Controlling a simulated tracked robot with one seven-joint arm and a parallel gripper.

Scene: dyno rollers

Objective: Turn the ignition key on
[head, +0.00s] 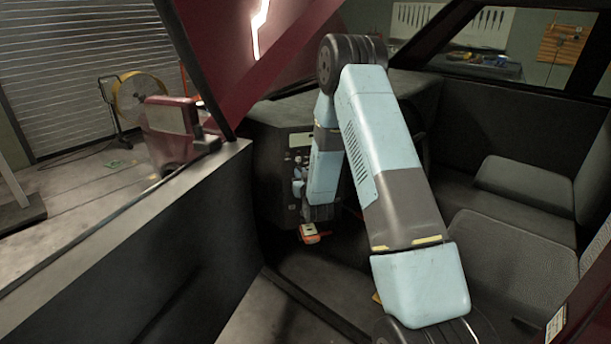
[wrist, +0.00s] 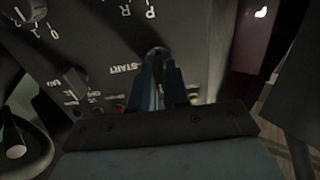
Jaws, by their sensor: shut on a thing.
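In the wrist view my gripper (wrist: 158,72) reaches up to a dark control panel (wrist: 100,50). Its two blue fingers are close together, shut on what is at the panel beside the white "START" label. The ignition key is hidden between the fingers; only a dark round part (wrist: 158,52) shows at their tips. I cannot tell the key's angle.
A rotary knob (wrist: 30,10) with "0 1 2" marks sits at the upper left of the panel. A switch (wrist: 75,82) and small coloured lamps lie left of my fingers. In the head view, seats (head: 505,235) stand right of my arm, and the door (head: 150,240) is on the left.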

